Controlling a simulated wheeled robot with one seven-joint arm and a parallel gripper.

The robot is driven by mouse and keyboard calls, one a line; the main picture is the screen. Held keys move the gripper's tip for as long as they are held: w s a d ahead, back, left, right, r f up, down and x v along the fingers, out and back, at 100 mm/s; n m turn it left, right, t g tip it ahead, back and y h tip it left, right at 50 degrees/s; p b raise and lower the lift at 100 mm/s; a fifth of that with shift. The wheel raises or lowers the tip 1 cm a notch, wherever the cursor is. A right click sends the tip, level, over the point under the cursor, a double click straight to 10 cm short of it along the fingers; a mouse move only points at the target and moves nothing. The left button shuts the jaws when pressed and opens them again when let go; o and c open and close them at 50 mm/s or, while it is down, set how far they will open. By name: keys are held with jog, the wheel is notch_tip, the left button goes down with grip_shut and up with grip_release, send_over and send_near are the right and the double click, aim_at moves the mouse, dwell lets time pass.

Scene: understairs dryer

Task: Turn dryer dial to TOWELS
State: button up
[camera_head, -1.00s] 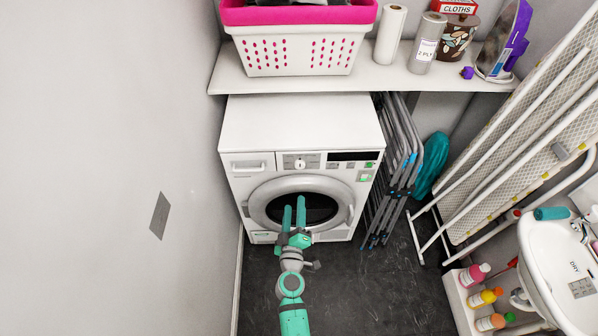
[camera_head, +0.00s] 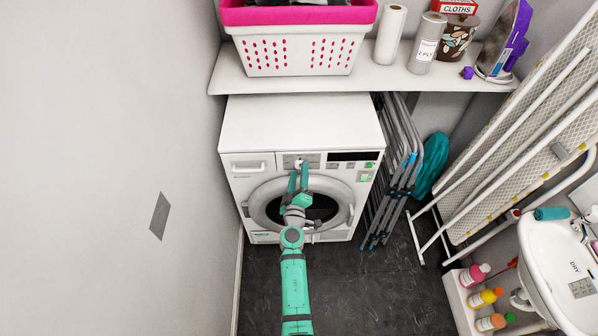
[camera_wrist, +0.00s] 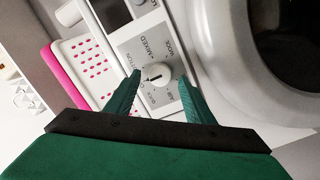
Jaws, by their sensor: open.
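The white dryer (camera_head: 300,122) stands under the shelf, with its round door (camera_head: 268,205) partly hidden behind my arm. Its dial (camera_head: 300,163) sits on a grey panel at the top front, partly covered by my fingertips in the head view. In the wrist view the dial (camera_wrist: 157,75) is a round white knob with a dark pointer mark, ringed by printed labels; "MIXED" is readable, and I cannot make out TOWELS. My gripper (camera_head: 299,168) is open at the panel. In the wrist view its two green fingers (camera_wrist: 160,84) lie on either side of the dial, with visible gaps.
A shelf (camera_head: 290,84) above the dryer holds a pink-rimmed white basket (camera_head: 300,50) and paper rolls. Folded racks (camera_head: 400,170) stand close at the dryer's right. A wall (camera_head: 110,170) is at left. Dark floor (camera_head: 385,275) is free in front.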

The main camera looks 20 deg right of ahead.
jog(key=shift+w+d, duration=0.25)
jog(key=shift+w, duration=0.35)
jog(key=c, duration=1.1)
jog(key=shift+o, duration=0.2)
